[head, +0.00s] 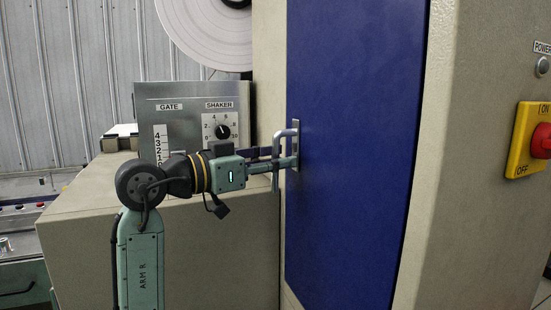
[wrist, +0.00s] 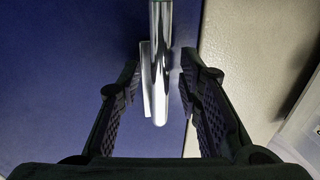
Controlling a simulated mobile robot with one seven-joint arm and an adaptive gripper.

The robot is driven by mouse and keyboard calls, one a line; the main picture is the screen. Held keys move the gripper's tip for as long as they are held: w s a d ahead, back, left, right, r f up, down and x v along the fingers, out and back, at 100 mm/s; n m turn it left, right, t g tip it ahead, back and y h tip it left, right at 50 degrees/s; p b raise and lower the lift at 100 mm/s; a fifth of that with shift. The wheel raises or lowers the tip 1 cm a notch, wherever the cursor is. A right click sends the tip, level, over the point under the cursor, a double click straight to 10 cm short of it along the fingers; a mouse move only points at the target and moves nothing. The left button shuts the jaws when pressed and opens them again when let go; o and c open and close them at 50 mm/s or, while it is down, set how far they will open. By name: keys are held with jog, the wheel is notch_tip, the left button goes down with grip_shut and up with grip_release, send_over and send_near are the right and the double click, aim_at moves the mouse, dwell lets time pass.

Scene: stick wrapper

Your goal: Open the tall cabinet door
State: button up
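The tall cabinet door (head: 355,150) is a dark blue panel set in a beige cabinet, and it looks closed. A metal bar handle (head: 279,150) is on its left edge. In the wrist view the shiny handle (wrist: 160,75) stands between the two dark fingers, over the blue door (wrist: 70,70). My gripper (head: 284,158) reaches the handle from the left in the head view. In the wrist view my gripper (wrist: 158,92) is open, with a finger on each side of the bar and a visible gap on both sides.
A beige cabinet body (head: 478,190) frames the door, with a red switch on a yellow plate (head: 538,140) at right. A control panel (head: 190,115) with gate and shaker scales stands behind my arm. A white reel (head: 210,30) hangs above it.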

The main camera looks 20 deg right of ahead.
jog(key=shift+c, duration=0.4)
grip_shut()
dwell(0.4)
